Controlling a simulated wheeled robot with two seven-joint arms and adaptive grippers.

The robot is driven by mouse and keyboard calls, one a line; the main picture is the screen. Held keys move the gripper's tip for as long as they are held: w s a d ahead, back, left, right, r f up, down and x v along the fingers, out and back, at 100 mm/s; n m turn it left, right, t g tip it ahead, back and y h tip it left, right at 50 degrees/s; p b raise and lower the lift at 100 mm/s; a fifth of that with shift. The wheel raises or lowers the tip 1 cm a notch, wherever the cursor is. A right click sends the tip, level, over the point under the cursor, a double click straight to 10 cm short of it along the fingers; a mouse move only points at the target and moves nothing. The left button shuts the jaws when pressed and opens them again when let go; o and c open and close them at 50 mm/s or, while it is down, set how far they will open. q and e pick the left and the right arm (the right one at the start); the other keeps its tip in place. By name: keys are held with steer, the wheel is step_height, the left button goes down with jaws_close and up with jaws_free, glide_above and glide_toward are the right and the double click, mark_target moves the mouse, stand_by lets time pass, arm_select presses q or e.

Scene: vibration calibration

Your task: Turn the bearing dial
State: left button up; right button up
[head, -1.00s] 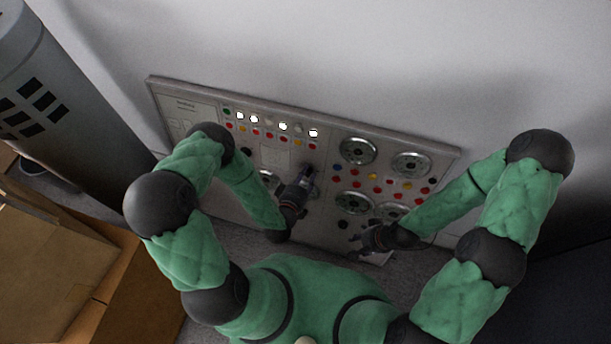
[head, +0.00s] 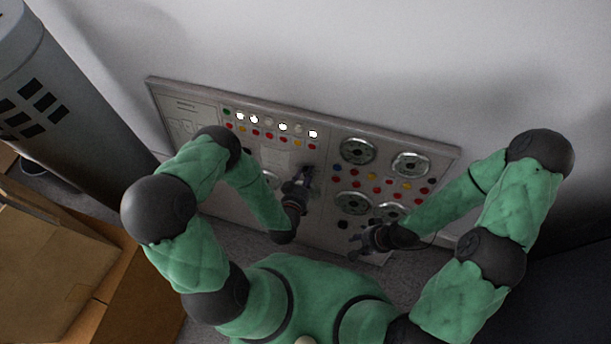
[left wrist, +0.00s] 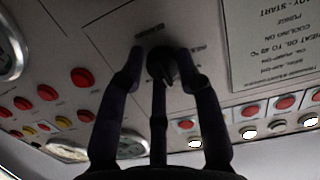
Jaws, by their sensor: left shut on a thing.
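The dark round bearing dial (left wrist: 161,66) sits on the grey panel (left wrist: 120,50) in the left wrist view, between the fingers of my left gripper (left wrist: 160,75). The fingers are closed around it and touch or nearly touch its sides. In the head view my left gripper (head: 305,175) is at the middle of the panel (head: 205,100) and hides most of the dial. My right gripper (head: 361,240) hangs in front of the panel's lower right, apart from the dial. Its fingers are too small and dark to tell their opening.
Round gauges (head: 357,151) and red, yellow and blue buttons fill the panel's right side. Lit white buttons (head: 283,127) run along its upper left. A grey cylinder (head: 60,90) and cardboard boxes (head: 45,255) stand at the left. A plain wall (head: 400,60) is behind.

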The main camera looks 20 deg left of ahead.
arm_select(q)
steer(key=shift+s+f+m, duration=0.35)
steer(key=shift+f+m, duration=0.05)
steer(key=shift+f, duration=0.05)
steer(key=o, duration=1.1)
steer(key=shift+w+a+r, duration=0.1)
steer(key=shift+w+r, duration=0.05)
steer(key=shift+v, duration=3.8)
steer(key=s+d+n+g+h+p, duration=0.1)
steer(key=s+g+p, duration=0.1)
steer(key=s+g, duration=0.1)
steer(key=s+d+n+g+h+p, duration=0.1)
steer(key=s+g, duration=0.2)
steer(key=g, duration=0.3)
steer(key=s+d+g+h+p, duration=0.1)
steer(key=s+g+p, duration=0.1)
steer(key=g, duration=0.3)
steer(key=shift+s+d+f+n+p, duration=0.25)
steer(key=shift+s+f+n+p, duration=0.05)
steer(key=shift+s+n+p, duration=0.1)
